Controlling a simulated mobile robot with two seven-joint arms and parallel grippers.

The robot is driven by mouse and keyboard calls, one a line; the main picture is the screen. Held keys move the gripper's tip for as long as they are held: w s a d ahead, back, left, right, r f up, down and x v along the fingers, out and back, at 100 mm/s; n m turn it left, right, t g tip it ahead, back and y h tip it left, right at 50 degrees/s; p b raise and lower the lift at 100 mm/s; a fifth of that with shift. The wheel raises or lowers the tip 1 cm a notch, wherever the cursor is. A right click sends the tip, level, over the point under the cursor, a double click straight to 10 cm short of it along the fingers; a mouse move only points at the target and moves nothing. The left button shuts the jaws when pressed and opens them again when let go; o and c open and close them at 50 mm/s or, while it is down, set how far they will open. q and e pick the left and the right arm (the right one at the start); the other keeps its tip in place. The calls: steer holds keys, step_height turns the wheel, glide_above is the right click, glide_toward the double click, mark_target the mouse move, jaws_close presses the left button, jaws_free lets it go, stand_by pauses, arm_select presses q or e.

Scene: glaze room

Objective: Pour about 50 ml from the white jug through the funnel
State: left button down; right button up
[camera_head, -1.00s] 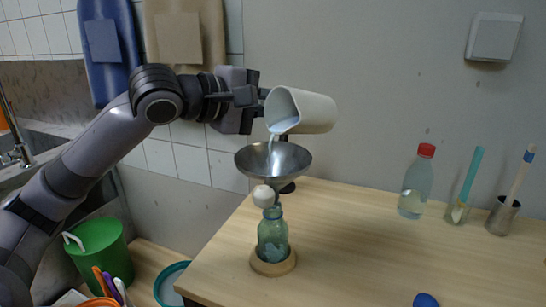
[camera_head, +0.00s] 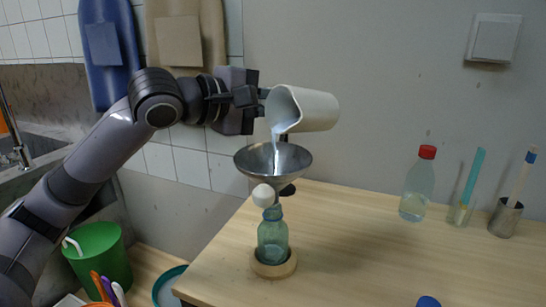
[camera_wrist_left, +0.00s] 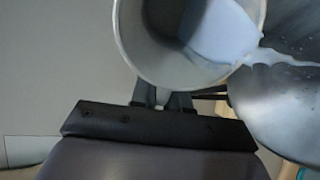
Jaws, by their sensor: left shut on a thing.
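The white jug (camera_head: 308,110) is held tilted by my left gripper (camera_head: 258,97), which is shut on it. A pale bluish-white liquid runs from its lip in a thin stream into the steel funnel (camera_head: 290,158). In the left wrist view the jug (camera_wrist_left: 140,45) still holds liquid (camera_wrist_left: 222,32), and the stream crosses to the funnel (camera_wrist_left: 275,110). The funnel stands above a clear greenish bottle (camera_head: 272,243), which sits in a round wooden base (camera_head: 275,269). A white ball (camera_head: 263,195) is in front of the funnel stem. The liquid level in the bottle is hard to tell. My right gripper is not seen.
A red-capped bottle (camera_head: 417,185), a cup with a teal-handled tool (camera_head: 468,185) and a metal cup (camera_head: 504,218) stand at the table's right. A blue object (camera_head: 428,301) lies at the front. The middle table is clear. A green bucket (camera_head: 100,258) stands lower left.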

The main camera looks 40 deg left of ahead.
arm_select(q)
steer(key=shift+s+r+t+b, duration=0.2)
steer(key=shift+t+b, duration=0.2)
steer(key=shift+b, duration=0.55)
stand_by(0.5)
